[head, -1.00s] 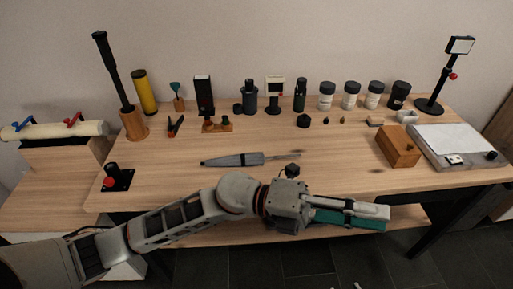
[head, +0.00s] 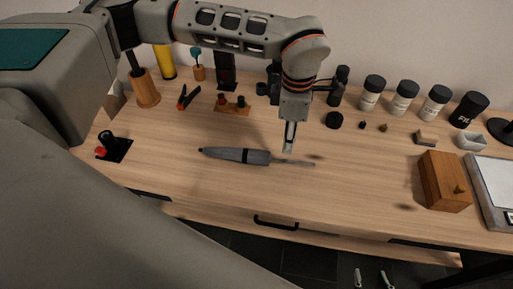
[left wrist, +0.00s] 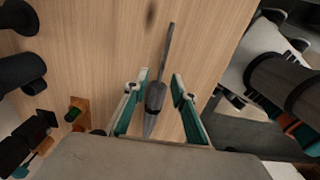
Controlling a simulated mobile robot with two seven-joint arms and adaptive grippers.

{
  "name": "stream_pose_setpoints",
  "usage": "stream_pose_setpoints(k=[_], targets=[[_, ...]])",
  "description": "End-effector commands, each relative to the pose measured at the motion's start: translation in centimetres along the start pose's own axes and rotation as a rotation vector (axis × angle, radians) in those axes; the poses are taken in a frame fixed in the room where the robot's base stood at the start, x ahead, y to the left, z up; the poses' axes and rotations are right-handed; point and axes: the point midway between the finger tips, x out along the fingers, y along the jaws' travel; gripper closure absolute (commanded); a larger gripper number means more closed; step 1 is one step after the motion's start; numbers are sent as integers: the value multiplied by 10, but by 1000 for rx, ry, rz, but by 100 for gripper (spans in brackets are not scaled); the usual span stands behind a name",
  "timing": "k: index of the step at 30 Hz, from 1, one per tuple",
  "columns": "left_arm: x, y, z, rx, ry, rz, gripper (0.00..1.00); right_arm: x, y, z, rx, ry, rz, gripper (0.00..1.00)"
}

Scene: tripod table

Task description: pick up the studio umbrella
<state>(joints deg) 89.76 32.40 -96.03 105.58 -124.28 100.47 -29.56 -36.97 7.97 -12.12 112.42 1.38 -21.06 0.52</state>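The studio umbrella (head: 240,156) is folded, grey and dark, and lies on the wooden table. Its pointed end is at the left and its thin shaft at the right in the head view. My left gripper (head: 289,148) points down close to the shaft and appears to be above the table. In the left wrist view the umbrella (left wrist: 157,92) shows between the two spread, teal-padded fingers of my left gripper (left wrist: 154,90), with nothing gripped. My right gripper (head: 372,278) shows only as two separated fingertips at the bottom edge, below the table front.
A wooden box (head: 443,182) stands at the right, beside a white-topped flat device (head: 498,185). Jars (head: 404,98), an orange-black clamp (head: 188,97) and a wooden holder (head: 146,90) line the back. A red-knobbed black base (head: 113,149) stands at the left. The table around the umbrella is mostly clear.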

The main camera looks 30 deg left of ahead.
Motion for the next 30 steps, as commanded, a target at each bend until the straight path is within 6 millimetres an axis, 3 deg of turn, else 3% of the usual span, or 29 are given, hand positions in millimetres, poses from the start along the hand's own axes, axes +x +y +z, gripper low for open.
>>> stream_pose_setpoints(k=[11, 19, 29, 30], targets=[[35, -1, -6, -2, 6, 2, 74, -2, -2, 3, 1, -6, -3, 60], [71, -5, -12, -2, 5, 1, 74, -2, -2, 2, 1, -5, -3, 60], [77, -4, -11, -1, 3, 3, 74, -2, -1, 0, 0, -2, -2, 60], [77, -4, -11, -1, 3, 3, 85, -2, -1, 0, 0, -2, -2, 60]])
